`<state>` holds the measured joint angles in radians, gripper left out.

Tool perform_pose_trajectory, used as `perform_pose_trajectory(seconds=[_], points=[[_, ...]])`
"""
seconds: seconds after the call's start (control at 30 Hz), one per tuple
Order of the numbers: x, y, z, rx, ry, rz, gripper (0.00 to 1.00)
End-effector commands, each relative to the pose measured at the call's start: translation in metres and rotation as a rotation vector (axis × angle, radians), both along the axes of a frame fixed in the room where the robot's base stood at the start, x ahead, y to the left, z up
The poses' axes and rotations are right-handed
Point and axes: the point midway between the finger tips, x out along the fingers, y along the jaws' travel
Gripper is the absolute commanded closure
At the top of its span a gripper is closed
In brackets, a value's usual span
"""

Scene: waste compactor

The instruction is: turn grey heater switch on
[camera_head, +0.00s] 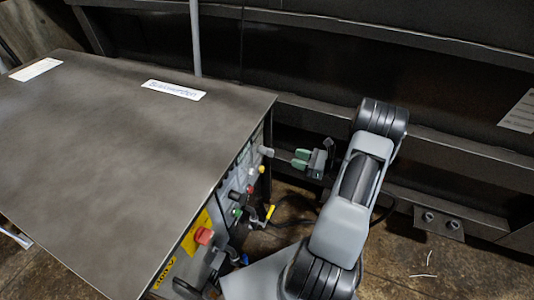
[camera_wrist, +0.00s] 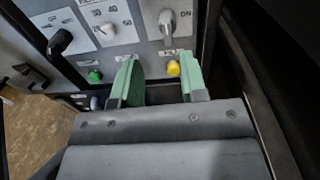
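The grey heater switch (camera_wrist: 167,27) is a grey lever on the panel, with an ON label to its right in the wrist view. It also shows in the head view as a grey knob (camera_head: 266,151) sticking out near the panel's far end. My gripper (camera_head: 300,158) has green fingers and points at the panel from the right, with a small gap to the switch. In the wrist view my gripper (camera_wrist: 159,63) is open and empty. The switch appears above and between its fingertips, and no contact shows.
The control panel (camera_head: 235,180) carries a yellow button (camera_wrist: 173,68), a green button (camera_wrist: 95,76), a white dial (camera_wrist: 107,31) and a black switch (camera_wrist: 60,42). A red emergency button (camera_head: 204,236) is nearer. The dark compactor wall (camera_head: 320,65) stands behind.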

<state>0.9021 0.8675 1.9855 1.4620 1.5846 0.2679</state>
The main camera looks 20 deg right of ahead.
Motion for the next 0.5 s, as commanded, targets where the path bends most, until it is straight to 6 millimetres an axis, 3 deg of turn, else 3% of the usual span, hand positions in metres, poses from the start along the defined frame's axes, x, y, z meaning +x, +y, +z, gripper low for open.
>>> perform_pose_trajectory(seconds=[0.17, 0.5], points=[[0.01, 0.003, -0.008, 0.028, -0.001, -0.034, 0.61], [0.058, 0.047, -0.008, 0.027, 0.0, -0.031, 0.61]])
